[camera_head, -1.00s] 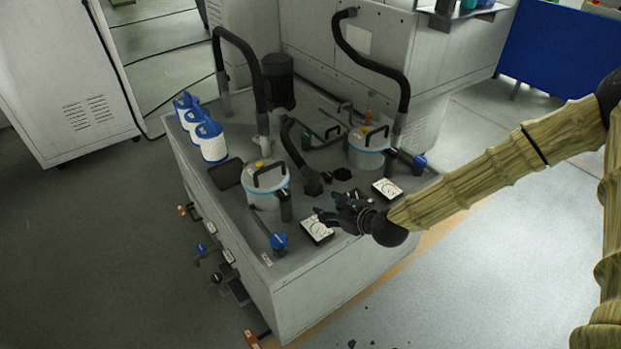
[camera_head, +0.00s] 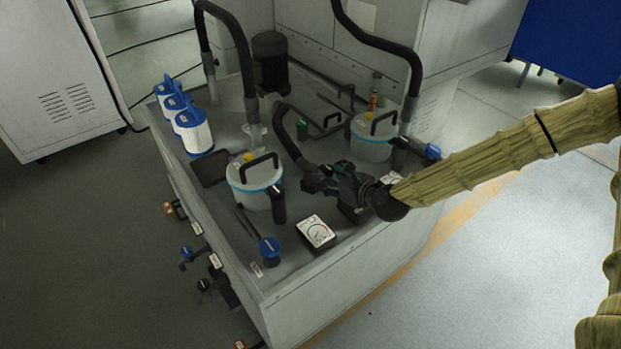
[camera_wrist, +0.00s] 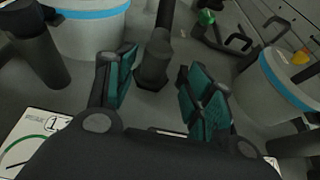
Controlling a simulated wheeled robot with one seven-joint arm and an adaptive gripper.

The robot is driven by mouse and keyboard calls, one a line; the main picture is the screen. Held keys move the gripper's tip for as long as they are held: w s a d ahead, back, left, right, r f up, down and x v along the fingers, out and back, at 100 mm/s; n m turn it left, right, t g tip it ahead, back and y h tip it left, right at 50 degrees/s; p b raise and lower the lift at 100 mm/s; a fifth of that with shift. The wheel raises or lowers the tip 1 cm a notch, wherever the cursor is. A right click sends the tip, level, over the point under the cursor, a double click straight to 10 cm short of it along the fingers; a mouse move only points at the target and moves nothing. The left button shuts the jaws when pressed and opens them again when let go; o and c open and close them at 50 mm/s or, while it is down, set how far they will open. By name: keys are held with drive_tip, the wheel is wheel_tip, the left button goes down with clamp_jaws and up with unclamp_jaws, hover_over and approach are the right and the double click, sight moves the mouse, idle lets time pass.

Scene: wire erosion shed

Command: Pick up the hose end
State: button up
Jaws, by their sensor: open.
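The black hose end (camera_wrist: 154,66) lies on the grey tank top in the wrist view, its hose running up and away from it. It shows between my fingers and a little beyond them; I cannot tell how far. My gripper (camera_wrist: 160,84) is open, with a green-padded finger to either side of the hose end and nothing held. In the head view my gripper (camera_head: 322,177) is low over the tank top. The hose (camera_head: 284,132) curves down towards its fingers there, and its end is mostly hidden behind them.
White filter pots with blue bands stand at left (camera_head: 255,185) and right (camera_head: 370,142) of the gripper. A dial gauge (camera_head: 316,232) lies in front. White-and-blue cartridges (camera_head: 194,132) stand at the back left. Tall black hoses (camera_head: 382,42) arch behind.

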sight(314, 181)
drive_tip(key=shift+x, duration=3)
drive_tip(key=shift+f+p+x, duration=0.25)
drive_tip(key=shift+p+x, duration=0.2)
drive_tip(key=shift+x, duration=2)
drive_tip(key=shift+s, duration=0.1)
clamp_jaws()
